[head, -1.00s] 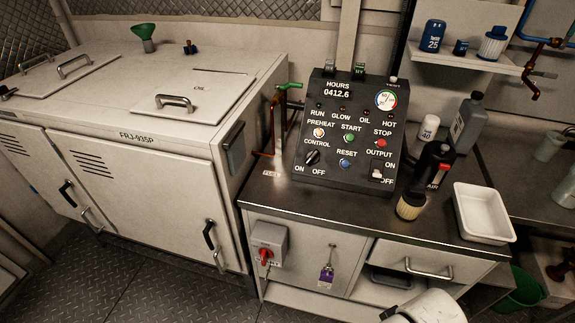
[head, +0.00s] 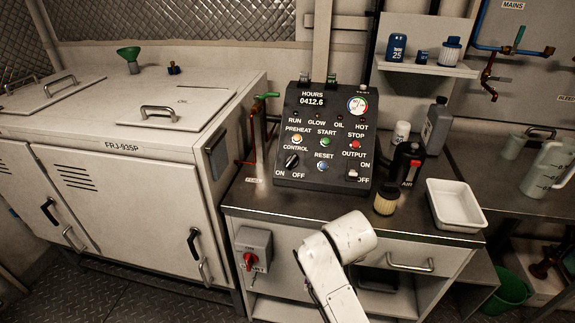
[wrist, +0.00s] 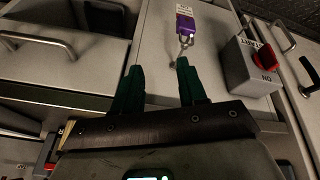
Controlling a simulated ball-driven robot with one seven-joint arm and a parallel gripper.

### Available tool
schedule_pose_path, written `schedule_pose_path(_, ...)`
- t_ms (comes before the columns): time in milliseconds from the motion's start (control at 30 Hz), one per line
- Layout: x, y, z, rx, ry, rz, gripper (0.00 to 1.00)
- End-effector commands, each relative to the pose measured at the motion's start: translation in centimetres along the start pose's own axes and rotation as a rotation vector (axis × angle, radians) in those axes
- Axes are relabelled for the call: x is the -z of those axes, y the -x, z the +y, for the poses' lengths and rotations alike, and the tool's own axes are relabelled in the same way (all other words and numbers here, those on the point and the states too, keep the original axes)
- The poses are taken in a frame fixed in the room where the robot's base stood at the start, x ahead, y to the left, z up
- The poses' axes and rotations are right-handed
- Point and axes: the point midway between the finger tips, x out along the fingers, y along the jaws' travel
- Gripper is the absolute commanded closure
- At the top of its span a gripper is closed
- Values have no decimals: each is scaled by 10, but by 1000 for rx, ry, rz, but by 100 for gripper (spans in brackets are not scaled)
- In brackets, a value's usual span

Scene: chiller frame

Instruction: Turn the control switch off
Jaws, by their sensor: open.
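The control switch (head: 292,161) is a black rotary knob at the lower left of the dark sloped control panel (head: 325,122). ON is printed to its lower left and OFF to its lower right. The knob sits tilted, but its pointing end is too small to tell. My gripper (wrist: 160,72) shows in the wrist view with two dark green fingers apart and nothing between them. It faces the cabinet front below the panel, near a purple padlock tag (wrist: 186,24). The control switch is not in the wrist view. In the head view my white arm link hides the gripper.
A grey box with a red rotary handle (head: 249,261) is on the cabinet front, also in the wrist view (wrist: 272,50). A white tray (head: 456,198), tan filter (head: 386,201) and black bottle (head: 406,165) stand right of the panel. The counter strip before the panel is narrow.

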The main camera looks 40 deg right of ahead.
Motion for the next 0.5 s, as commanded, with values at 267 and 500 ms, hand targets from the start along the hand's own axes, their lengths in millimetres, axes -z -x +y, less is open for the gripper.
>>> schedule_pose_path(267,111,6,0,-25,-297,101,58)
schedule_pose_path(500,191,31,-4,4,-551,142,58)
